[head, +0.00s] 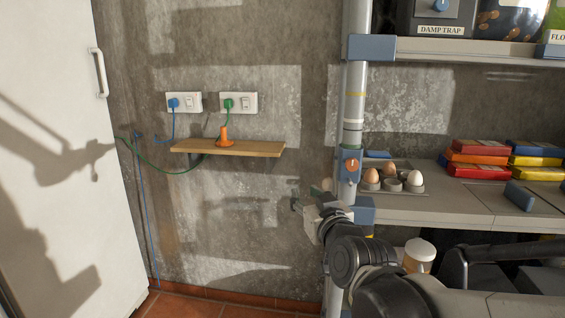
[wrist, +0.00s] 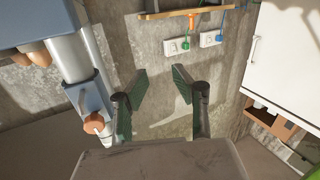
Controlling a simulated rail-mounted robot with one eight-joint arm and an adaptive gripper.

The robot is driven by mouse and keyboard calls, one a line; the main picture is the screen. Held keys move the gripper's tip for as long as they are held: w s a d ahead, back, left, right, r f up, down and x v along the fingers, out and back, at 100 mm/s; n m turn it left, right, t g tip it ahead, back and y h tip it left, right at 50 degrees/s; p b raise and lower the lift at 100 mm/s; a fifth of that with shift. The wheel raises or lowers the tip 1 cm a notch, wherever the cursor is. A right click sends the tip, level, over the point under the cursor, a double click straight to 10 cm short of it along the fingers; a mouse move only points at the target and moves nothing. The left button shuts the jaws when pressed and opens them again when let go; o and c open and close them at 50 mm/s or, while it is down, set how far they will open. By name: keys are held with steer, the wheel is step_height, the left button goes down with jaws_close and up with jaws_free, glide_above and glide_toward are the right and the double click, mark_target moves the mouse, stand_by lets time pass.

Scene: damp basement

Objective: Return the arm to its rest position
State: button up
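My gripper (head: 300,203) is in front of the concrete wall, just left of the vertical pipe, in the head view. My arm reaches to it from the lower right. In the wrist view the two dark green fingers of my gripper (wrist: 158,85) are spread apart. Only bare wall shows between them, and they hold nothing.
The grey pipe (head: 354,100) carries a blue box with an orange knob (head: 352,165), close to my gripper. A wooden shelf (head: 230,148) holds an orange plug-like object (head: 225,137). Corded sockets (head: 238,103) sit above. Eggs rest in a tray (head: 402,186) on the right-hand shelf. A white door (head: 60,150) stands left.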

steer(key=s+d+f+m+g+h, duration=0.2)
steer(key=s+d+f+g, duration=0.45)
steer(key=s, duration=0.55)
steer(key=s+d+f+m+g+h, duration=0.25)
steer(key=s+d+f, duration=0.55)
steer(key=s, duration=0.4)
step_height(320, 180, up, 14)
steer(key=p, duration=1.3)
steer(key=shift+w+n+g, duration=0.3)
steer(key=shift+w+n, duration=0.1)
steer(key=shift+n, duration=0.05)
steer(key=shift+d, duration=0.1)
